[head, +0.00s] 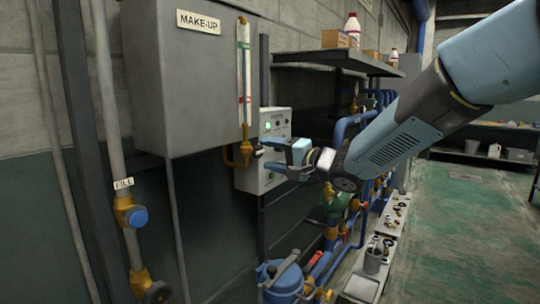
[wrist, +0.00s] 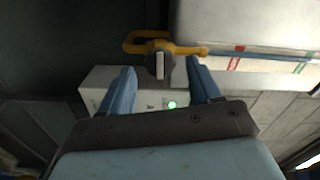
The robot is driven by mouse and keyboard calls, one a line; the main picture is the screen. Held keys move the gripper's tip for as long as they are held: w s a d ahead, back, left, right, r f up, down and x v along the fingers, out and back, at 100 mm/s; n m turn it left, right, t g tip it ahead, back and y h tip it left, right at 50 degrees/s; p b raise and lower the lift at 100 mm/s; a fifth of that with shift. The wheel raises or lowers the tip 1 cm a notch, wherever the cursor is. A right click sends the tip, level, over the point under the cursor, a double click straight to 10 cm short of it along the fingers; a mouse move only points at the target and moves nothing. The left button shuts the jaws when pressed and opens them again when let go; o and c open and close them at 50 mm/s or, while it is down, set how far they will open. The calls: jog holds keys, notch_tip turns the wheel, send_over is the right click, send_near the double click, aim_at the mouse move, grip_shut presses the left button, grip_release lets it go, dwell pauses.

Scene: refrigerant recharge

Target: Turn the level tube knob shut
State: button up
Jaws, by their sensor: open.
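The level tube knob (wrist: 160,66) is a dark round knob with a pale bar handle, on a brass fitting (wrist: 138,46) at the foot of the level tube (wrist: 255,58). In the wrist view the bar stands upright in the picture, across the line of the tube. In the head view the brass fitting (head: 240,155) sits under the make-up tank, below the tube (head: 244,75); the knob is small there. My gripper (head: 270,153) is open and faces the knob. In the wrist view its two blue fingers (wrist: 160,78) lie either side of the knob, with visible gaps.
The grey make-up tank (head: 190,80) hangs above. A white control box (head: 255,182) with a green light is close behind and below my fingers. A shelf (head: 340,64) with bottles and blue pipework (head: 345,125) lie to the right. The green floor (head: 465,220) is clear.

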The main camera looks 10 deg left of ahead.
jog(key=v, duration=0.4)
jog(key=shift+d, duration=0.2)
jog(key=d+m+t+h, duration=0.2)
jog(key=d+t+h, duration=0.5)
jog(key=d+h, duration=1.15)
jog(key=s+d+f+n+g+y, duration=0.1)
jog(key=s+d+f+g, duration=0.25)
jog(key=s+d, duration=0.95)
jog(key=s+d+f+n+g, duration=0.2)
jog(key=s+f+n+g, duration=0.1)
jog(key=s, duration=0.6)
jog(key=shift+s+d+f+g+y, duration=0.4)
jog(key=shift+f+g+y, duration=0.1)
jog(key=shift+g, duration=0.45)
